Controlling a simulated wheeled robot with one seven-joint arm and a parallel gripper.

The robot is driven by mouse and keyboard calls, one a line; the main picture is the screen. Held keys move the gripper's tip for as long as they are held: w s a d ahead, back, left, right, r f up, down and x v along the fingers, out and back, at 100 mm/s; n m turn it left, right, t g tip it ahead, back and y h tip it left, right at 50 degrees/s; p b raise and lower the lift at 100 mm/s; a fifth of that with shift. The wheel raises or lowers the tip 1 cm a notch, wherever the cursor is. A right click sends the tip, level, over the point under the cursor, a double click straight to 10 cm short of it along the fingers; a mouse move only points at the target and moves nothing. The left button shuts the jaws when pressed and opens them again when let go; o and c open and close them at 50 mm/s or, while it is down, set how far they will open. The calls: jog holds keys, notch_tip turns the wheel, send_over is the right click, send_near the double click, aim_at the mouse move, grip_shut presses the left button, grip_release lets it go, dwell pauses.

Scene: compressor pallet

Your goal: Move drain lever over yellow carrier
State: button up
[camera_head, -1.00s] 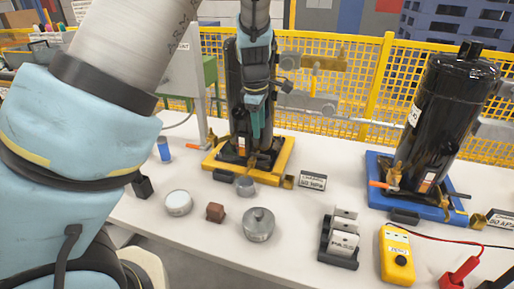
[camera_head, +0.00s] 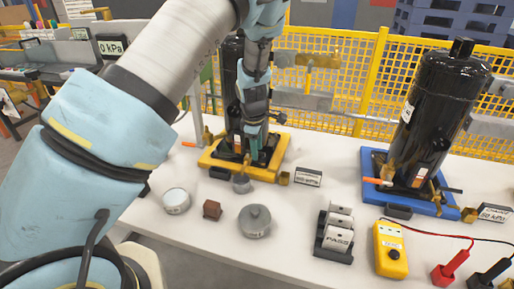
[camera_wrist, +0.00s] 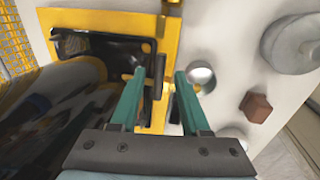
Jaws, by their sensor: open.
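The yellow carrier (camera_head: 208,163) stands on the white table with a black cylinder (camera_head: 234,85) on it. It also shows in the wrist view (camera_wrist: 90,18). My gripper (camera_head: 255,157) points down over the carrier's front right part, beside the cylinder. In the wrist view my gripper (camera_wrist: 160,77) is open, its two teal fingers spread. A dark lever-like part (camera_wrist: 158,76) shows between the fingers near the carrier's edge, seemingly the drain lever; I cannot tell whether a finger touches it. An orange-tipped lever (camera_head: 188,144) sticks out at the carrier's left.
A small metal cup (camera_head: 241,184) stands at the carrier's front edge. A blue carrier (camera_head: 372,160) with another black cylinder and a yellow meter (camera_head: 390,250) are at right.

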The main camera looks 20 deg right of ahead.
grip_shut()
dwell(0.8)
jog(key=shift+s+a+m+g+h+b, duration=0.1)
jog(key=shift+a+m+g+b, duration=0.2)
jog(key=shift+m+b, duration=0.8)
jog(key=shift+s+a+m+g+h+b, duration=0.15)
jog(key=shift+a+m+b, duration=0.45)
jog(key=shift+m, duration=0.9)
jog(key=shift+s+a+m+g+h+b, duration=0.1)
jog(key=shift+a+m+g+b, duration=0.1)
jog(key=shift+m+b, duration=1)
grip_release()
jog(key=shift+r, duration=0.15)
